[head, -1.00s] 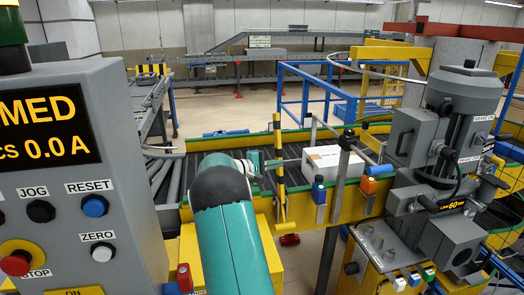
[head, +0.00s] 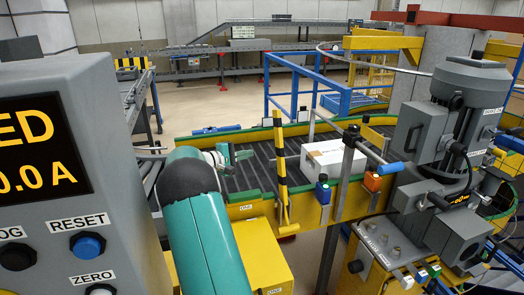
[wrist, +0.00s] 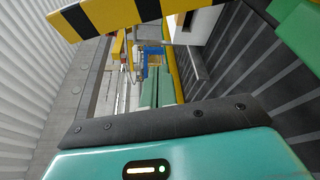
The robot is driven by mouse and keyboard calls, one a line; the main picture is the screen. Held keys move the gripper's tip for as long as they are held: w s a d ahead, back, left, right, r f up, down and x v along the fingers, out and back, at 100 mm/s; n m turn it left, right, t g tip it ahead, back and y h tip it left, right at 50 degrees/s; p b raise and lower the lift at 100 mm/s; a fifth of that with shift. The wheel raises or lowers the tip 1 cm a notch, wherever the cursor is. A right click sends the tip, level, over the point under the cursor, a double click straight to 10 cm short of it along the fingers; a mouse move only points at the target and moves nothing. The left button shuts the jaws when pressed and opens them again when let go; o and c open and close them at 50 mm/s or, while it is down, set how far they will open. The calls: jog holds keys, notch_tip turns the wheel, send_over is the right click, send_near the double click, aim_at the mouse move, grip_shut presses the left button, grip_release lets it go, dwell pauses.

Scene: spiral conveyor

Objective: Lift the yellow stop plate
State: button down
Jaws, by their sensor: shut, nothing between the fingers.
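The stop plate (head: 281,165) is a narrow upright bar with yellow and black bands at the near edge of the conveyor in the head view. A plain yellow piece shows at its foot. In the wrist view its striped length (wrist: 110,18) crosses the top left, beyond my fingertips. My gripper (head: 246,155) is left of the plate, over the belt, with a visible gap between them. Its two green fingers lie together and empty in the wrist view (wrist: 157,75). My arm hides part of the conveyor's left end.
A white box (head: 335,158) sits on the dark roller belt right of the plate. A grey control panel (head: 95,190) stands close on the left. A grey motor unit (head: 440,150) stands at the right. A post (head: 343,190) rises in front of the conveyor.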

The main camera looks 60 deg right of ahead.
aim_at(279, 156)
jog(key=s+d, duration=0.6)
jog(key=s, duration=0.1)
jog(key=shift+d, duration=0.15)
dwell(0.5)
jog(key=shift+s+r, duration=0.1)
jog(key=shift+r, duration=0.05)
jog(key=s+a+m, duration=0.1)
jog(key=s+a+r+m, duration=0.1)
jog(key=s+a, duration=0.1)
jog(key=s+a+r+m+h, duration=0.1)
jog(key=s+a, duration=0.1)
jog(key=shift+s+a+r, duration=0.1)
jog(key=shift+s+a, duration=0.05)
jog(key=shift+a, duration=0.1)
jog(key=shift+s+a, duration=0.15)
jog(key=shift+s, duration=0.1)
